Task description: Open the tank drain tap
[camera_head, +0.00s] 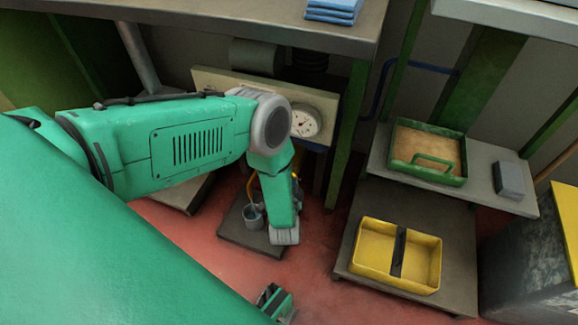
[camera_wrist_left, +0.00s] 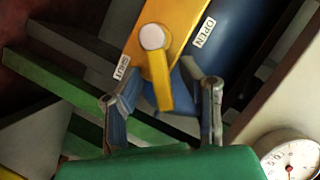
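The tap's yellow lever (camera_wrist_left: 160,85) hangs from a pale round pivot (camera_wrist_left: 152,37) on a yellow plate in the left wrist view. A SHUT label (camera_wrist_left: 122,68) is at its left and an OPEN label (camera_wrist_left: 203,32) at its upper right. My left gripper (camera_wrist_left: 160,76) is open, one finger on each side of the lever, with gaps showing. In the head view my left forearm hides the gripper and most of the tap; an orange-yellow bit (camera_head: 250,186) shows beside it. A part (camera_head: 274,301) at the bottom may be my right gripper; its fingers are unclear.
A dial gauge (camera_head: 304,121) is above the tap area, under a bench (camera_head: 230,22). A grey bucket (camera_head: 252,216) stands beside my forearm. A green tray (camera_head: 428,180) and a yellow tray (camera_head: 368,254) are on shelves at right. Red floor lies between.

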